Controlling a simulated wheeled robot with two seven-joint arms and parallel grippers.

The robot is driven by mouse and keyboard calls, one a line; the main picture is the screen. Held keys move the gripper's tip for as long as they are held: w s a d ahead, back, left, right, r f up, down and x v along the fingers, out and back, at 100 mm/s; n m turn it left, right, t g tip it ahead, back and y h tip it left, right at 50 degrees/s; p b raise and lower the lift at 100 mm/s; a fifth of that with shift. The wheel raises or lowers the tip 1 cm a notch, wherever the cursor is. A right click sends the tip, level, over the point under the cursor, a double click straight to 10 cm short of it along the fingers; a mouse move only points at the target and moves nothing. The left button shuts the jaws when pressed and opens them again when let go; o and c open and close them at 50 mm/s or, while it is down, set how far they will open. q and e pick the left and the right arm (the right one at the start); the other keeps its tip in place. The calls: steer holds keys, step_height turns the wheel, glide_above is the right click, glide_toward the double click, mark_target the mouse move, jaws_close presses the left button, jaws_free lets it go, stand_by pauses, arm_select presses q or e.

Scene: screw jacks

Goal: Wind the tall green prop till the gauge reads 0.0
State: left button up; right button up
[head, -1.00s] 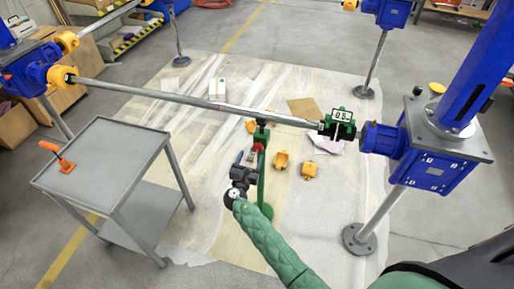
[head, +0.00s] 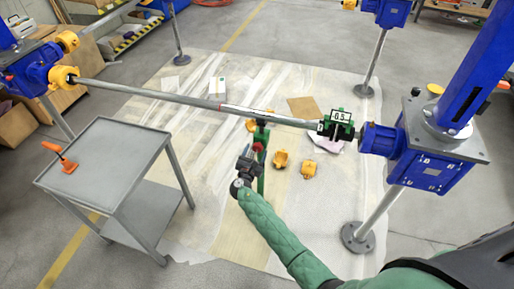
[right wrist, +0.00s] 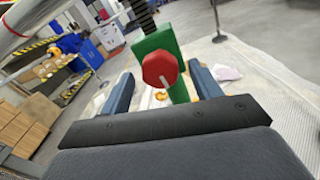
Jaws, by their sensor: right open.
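The tall green prop (head: 262,134) stands upright under the long grey shaft, its top close below it. A red knob (head: 258,147) is on the prop's near side; it shows as a red, many-sided knob in the right wrist view (right wrist: 160,68), with the green prop (right wrist: 155,41) behind it. My right gripper (head: 250,159) is open in front of the prop, its two blue fingers on either side of the knob in the wrist view, apart from it. The gauge (head: 341,117), a white display on a green clamp at the shaft's right end, reads 0.5. My left gripper is not in view.
The long shaft (head: 190,100) runs between blue screw jacks at left (head: 30,70) and right (head: 435,160). A grey cart (head: 110,150) with an orange-handled tool (head: 66,165) stands at left. Yellow parts (head: 281,158) lie on the floor sheet.

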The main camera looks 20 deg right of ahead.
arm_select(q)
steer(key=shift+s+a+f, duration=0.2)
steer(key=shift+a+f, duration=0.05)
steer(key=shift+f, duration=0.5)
arm_select(e)
steer(key=shift+x, duration=1.05)
steer(key=c, duration=0.9)
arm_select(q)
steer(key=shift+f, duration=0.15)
arm_select(e)
steer(key=shift+f, duration=0.1)
steer(key=shift+c, duration=0.4)
steer(key=shift+m+b, duration=0.5)
steer(key=shift+b, duration=0.2)
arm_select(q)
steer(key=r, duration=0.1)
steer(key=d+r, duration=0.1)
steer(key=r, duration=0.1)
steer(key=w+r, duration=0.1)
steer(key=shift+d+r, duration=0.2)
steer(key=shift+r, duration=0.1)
arm_select(e)
steer(key=o, duration=1)
